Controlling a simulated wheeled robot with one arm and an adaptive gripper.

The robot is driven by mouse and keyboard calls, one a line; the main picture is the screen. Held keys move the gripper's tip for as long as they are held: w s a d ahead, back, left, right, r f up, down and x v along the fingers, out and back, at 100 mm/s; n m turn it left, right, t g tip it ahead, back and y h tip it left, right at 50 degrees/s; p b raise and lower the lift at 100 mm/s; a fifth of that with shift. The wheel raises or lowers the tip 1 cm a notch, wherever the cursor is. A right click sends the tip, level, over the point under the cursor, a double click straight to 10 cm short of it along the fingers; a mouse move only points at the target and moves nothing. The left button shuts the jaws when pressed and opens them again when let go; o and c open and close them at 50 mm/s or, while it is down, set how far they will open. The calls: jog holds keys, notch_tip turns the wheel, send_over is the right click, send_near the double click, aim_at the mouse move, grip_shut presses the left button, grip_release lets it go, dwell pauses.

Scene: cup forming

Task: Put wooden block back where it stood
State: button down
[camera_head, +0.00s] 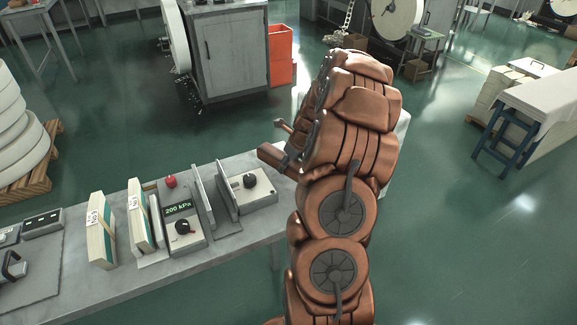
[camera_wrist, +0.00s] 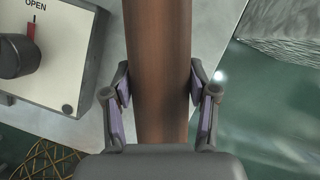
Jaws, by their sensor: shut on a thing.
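The wooden block (camera_wrist: 160,50) is a long brown bar in the wrist view, running from the top edge down between the fingers. My gripper (camera_wrist: 160,98) is shut on it, with one finger pad against each side. In the head view a brown end, which looks like the block (camera_head: 274,156), juts left from beside my copper arm, above the right end of the table (camera_head: 165,278). My arm hides most of the gripper there. I cannot tell whether the block touches the table.
A control box (camera_head: 252,192) with a black knob stands near the table's right end, close to the block. Upright grey plates (camera_head: 202,195), a 200 kPa gauge box (camera_head: 183,232) and two book-like stacks (camera_head: 101,232) stand further left. Green floor lies right of the table.

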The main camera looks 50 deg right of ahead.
jog(key=shift+f, duration=0.95)
jog(key=shift+c, duration=1.6)
grip_release()
jog(key=shift+f, duration=0.1)
